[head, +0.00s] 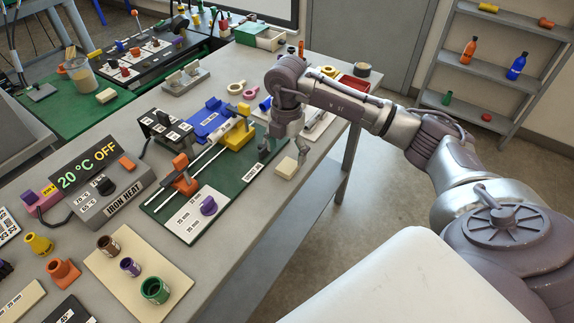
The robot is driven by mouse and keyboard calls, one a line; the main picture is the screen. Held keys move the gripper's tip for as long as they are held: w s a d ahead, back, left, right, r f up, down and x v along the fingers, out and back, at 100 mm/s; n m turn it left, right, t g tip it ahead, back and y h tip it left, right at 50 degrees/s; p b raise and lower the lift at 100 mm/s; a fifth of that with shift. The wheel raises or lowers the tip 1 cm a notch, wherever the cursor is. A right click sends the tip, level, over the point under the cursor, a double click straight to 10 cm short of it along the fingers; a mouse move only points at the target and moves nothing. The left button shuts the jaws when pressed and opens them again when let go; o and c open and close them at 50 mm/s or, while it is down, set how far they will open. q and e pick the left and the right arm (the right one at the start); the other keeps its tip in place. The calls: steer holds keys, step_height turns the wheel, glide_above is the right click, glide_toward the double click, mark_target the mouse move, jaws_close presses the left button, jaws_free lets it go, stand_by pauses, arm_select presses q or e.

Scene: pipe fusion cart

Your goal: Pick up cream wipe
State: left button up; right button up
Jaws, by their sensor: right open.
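A small cream block (286,168), which looks like the cream wipe, lies on the grey table near its right edge, beside the green board. My right gripper (283,152) points down just behind and above it, fingers apart and empty. I cannot tell whether a fingertip touches the block. A second small cream block (106,96) lies on the far green mat, near a beaker. My left gripper is not in view.
The green board (243,172) with rails and a purple knob lies left of the block. The IRON HEAT box (115,188) and a cream tray (105,262) with three cups are further left. Shelves (497,60) stand at the back right.

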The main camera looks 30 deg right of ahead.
mark_target(285, 168)
steer(key=shift+s+a+f+p, duration=0.15)
steer(key=shift+f+p, duration=0.3)
steer(key=shift+f, duration=0.3)
step_height(285, 168, down, 3)
steer(key=shift+r+p, duration=0.2)
steer(key=shift+p, duration=0.15)
steer(key=shift+w+f, duration=0.2)
steer(key=shift+f, duration=0.35)
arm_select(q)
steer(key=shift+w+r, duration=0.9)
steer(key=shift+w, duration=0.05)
arm_select(e)
steer(key=c, duration=1)
